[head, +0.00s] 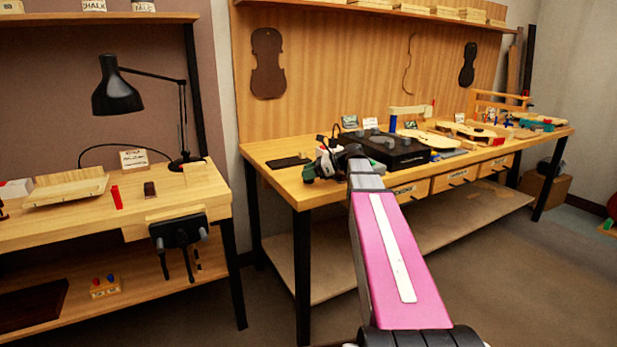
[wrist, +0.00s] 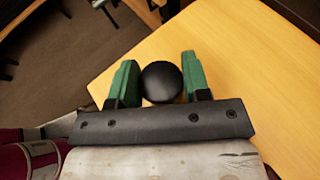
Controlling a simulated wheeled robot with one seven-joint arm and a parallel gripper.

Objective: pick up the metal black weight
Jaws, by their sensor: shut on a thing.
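The metal black weight (wrist: 161,82) shows in the wrist view as a dark, smooth, rounded top between the two green fingers of my gripper (wrist: 159,84). The fingers sit close on both sides of it, and my gripper is shut on it. The bench top lies below and to the right of it; I cannot tell whether the weight touches the wood. In the head view my gripper (head: 330,161) is at the left end of the long workbench (head: 275,152), and the weight cannot be made out clearly there.
A black flat case (head: 400,153) with grey pieces on it stands right of my gripper. A dark flat strip (head: 289,162) lies to the left. A second bench with a black lamp (head: 117,95) and a vise (head: 180,232) stands at the left, across a gap.

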